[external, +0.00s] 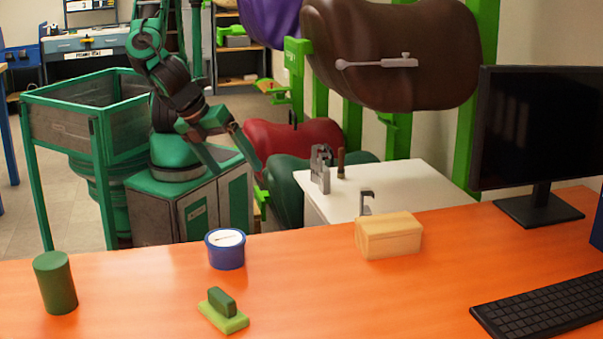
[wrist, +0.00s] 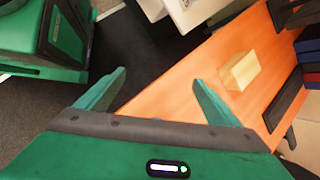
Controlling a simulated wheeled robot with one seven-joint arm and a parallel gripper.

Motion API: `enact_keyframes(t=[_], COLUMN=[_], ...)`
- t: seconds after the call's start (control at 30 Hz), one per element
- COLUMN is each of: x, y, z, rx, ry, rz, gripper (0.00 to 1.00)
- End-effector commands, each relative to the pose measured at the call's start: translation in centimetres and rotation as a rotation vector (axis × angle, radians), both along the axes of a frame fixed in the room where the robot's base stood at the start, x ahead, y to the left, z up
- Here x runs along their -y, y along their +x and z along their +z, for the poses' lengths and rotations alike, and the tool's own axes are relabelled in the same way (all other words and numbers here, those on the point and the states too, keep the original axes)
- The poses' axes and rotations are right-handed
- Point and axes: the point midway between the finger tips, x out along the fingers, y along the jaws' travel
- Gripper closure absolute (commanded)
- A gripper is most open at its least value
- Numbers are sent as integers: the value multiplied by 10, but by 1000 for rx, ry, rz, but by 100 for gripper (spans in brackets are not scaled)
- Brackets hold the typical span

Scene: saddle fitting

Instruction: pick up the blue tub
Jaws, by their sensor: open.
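The blue tub (external: 226,256) stands upright on the orange table near its far edge, left of the middle in the external view. It is short and round, with a white top carrying a dark mark. My gripper (external: 236,167) is open and empty, up beyond the table's far edge, behind the tub. Its two green fingers are spread apart in the wrist view (wrist: 158,76), with the floor and the table's edge between and below them.
On the orange table (external: 330,300) are a green cylinder (external: 55,283), a green brush-like block (external: 223,310), a wooden box (external: 388,236), a keyboard (external: 545,305) and a monitor (external: 540,130). A white bench (external: 400,185) with metal tools stands behind. The table around the tub is clear.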

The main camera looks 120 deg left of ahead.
Motion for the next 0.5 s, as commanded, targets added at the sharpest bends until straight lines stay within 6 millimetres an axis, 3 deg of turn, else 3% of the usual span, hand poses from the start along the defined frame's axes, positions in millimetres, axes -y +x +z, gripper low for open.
enact_keyframes(t=[0.23,0.5], x=[36,89], y=[26,32], z=[3,39], rx=[85,201], ry=[330,712], rz=[-312,-589], gripper=[13,13])
